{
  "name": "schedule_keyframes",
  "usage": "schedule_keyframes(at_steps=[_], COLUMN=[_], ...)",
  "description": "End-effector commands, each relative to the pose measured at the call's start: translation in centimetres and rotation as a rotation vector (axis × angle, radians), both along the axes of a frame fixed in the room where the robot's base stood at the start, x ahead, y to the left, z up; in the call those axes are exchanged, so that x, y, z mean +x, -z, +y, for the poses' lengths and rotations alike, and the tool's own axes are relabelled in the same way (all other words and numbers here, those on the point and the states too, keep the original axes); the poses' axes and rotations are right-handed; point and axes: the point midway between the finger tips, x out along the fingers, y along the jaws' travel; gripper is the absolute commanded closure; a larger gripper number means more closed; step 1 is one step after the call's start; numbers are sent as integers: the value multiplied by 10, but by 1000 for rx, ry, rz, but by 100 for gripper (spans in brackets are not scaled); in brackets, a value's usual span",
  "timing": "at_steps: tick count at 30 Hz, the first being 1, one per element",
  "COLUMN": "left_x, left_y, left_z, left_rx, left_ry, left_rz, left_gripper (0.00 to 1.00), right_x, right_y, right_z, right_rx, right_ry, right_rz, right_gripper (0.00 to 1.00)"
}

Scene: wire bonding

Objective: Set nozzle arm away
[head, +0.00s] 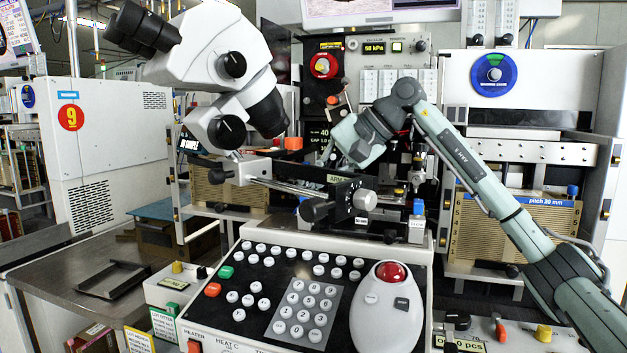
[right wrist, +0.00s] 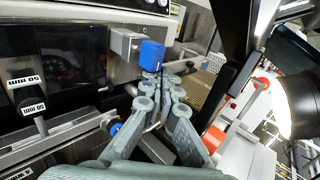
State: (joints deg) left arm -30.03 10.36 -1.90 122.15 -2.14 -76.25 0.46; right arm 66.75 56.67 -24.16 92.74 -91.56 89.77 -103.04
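My right arm enters the head view from the right, and its gripper (head: 327,158) points down and left behind the microscope stage. In the right wrist view, the two grey fingers of my right gripper (right wrist: 160,80) lie close together, with a narrow gap between them. Their tips are beside a blue-capped block (right wrist: 151,55). A thin metal rod (right wrist: 153,126) shows between the finger bases. I cannot pick out the nozzle arm with certainty, or tell whether anything is between the fingertips. My left gripper is not in view.
The microscope (head: 215,70) stands at the left of the work area. The keypad console (head: 290,295) with a red-ball pointing device (head: 388,310) is in front. A stage knob (head: 364,199) and a brown slotted magazine (head: 515,230) are near my right arm. The left steel table (head: 70,285) is partly clear.

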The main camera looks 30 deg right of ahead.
Motion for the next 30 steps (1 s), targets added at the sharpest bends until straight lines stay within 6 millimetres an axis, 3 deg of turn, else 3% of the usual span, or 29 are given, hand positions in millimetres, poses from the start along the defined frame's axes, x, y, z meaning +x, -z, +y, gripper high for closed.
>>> schedule_keyframes(at_steps=[13, 30], left_x=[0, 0], left_y=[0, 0], left_z=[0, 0], left_rx=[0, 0], left_ry=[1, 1], left_rz=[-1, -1], left_gripper=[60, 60], right_x=[-5, -62], right_y=[-3, -75], right_z=[-4, -53], right_rx=[-1, 1], right_ry=[0, 1], right_rz=[3, -1], right_gripper=[100, 100])
